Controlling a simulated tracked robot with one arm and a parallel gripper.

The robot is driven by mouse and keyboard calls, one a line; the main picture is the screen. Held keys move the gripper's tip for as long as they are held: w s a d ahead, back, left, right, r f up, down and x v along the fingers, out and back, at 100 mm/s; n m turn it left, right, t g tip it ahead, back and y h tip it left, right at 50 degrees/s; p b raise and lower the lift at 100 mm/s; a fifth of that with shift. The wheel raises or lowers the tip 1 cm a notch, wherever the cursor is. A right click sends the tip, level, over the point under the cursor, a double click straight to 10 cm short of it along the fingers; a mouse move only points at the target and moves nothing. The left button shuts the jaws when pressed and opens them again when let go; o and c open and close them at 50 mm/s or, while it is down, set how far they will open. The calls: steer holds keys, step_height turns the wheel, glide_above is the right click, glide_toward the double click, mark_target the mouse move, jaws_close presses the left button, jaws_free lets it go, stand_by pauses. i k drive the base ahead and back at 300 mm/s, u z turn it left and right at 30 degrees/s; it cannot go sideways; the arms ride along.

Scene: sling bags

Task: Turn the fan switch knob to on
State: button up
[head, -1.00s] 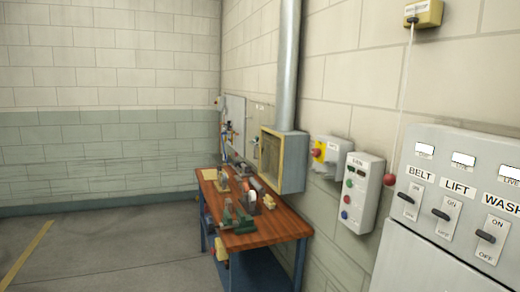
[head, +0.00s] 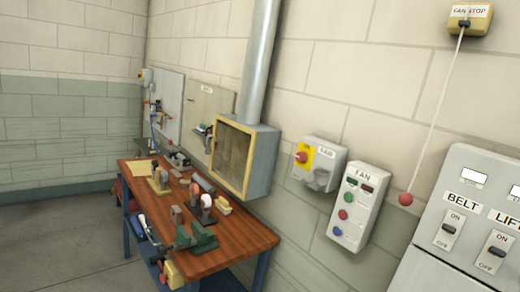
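A grey wall box (head: 323,176) carries a red knob (head: 302,157) on a yellow plate, with a small white label that is hard to read. It is mounted on the block wall right of the duct. Which way the knob is set cannot be told at this size. Just right of it hangs a pale control box labelled FAN (head: 352,205), with a green button, red and blue buttons and two small dark windows at its top. My gripper is not in view, and nothing covers the knob.
A wooden workbench (head: 258,233) with tools stands along the wall at the left, below an open yellow-framed hood (head: 218,158). A red ball (head: 405,199) hangs on a cord from the FAN STOP box (head: 469,18). A grey switch cabinet (head: 442,267) stands at right. Floor at left is clear.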

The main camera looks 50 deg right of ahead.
mark_target(301, 157)
steer(key=z, duration=0.2)
steer(key=i, duration=1.2)
steer(key=z, duration=1.2)
steer(key=i, duration=0.85)
steer(key=z, duration=0.6)
steer(key=k, duration=0.8)
steer(key=z, duration=0.2)
steer(key=i, duration=0.85)
steer(key=u, duration=0.15)
